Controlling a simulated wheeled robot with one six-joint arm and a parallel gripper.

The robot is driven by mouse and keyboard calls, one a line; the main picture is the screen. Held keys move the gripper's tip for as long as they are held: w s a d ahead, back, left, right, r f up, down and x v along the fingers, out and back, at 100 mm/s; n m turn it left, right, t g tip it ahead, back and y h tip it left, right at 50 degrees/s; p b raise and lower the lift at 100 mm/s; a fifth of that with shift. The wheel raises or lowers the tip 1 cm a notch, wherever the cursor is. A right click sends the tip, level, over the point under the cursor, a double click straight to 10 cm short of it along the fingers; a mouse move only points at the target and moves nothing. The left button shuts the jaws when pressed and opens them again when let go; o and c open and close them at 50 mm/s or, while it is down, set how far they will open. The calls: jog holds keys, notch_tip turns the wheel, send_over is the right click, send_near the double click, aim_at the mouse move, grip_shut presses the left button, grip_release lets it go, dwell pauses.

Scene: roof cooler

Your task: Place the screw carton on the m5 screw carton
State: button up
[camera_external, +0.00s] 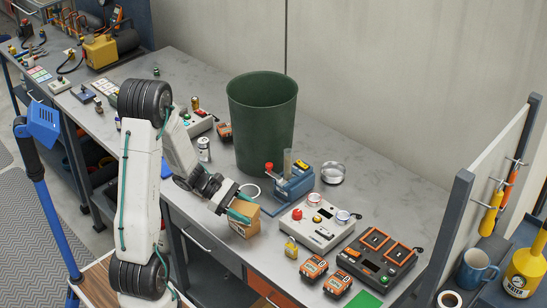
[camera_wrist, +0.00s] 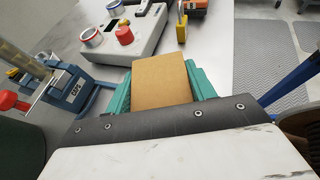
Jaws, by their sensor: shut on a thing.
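A plain brown carton (camera_external: 246,226) is held in my gripper (camera_external: 240,213), low over the front part of the grey workbench. In the wrist view the carton (camera_wrist: 162,82) sits between the two teal fingers of my gripper (camera_wrist: 161,86), which is shut on it. I see no readable label on the carton. I cannot tell whether its underside touches the bench. I cannot make out a carton marked m5 in either view.
A blue press (camera_external: 293,184) and a grey control box (camera_external: 315,224) stand close by. A yellow padlock (camera_external: 291,248) and orange-black packs (camera_external: 313,267) lie to the right. A dark charger-like unit (camera_external: 377,257) and a green bin (camera_external: 262,125) are also on the bench.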

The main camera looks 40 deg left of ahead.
jog(key=o, duration=1.3)
jog(key=shift+c, duration=0.2)
jog(key=shift+r, duration=0.1)
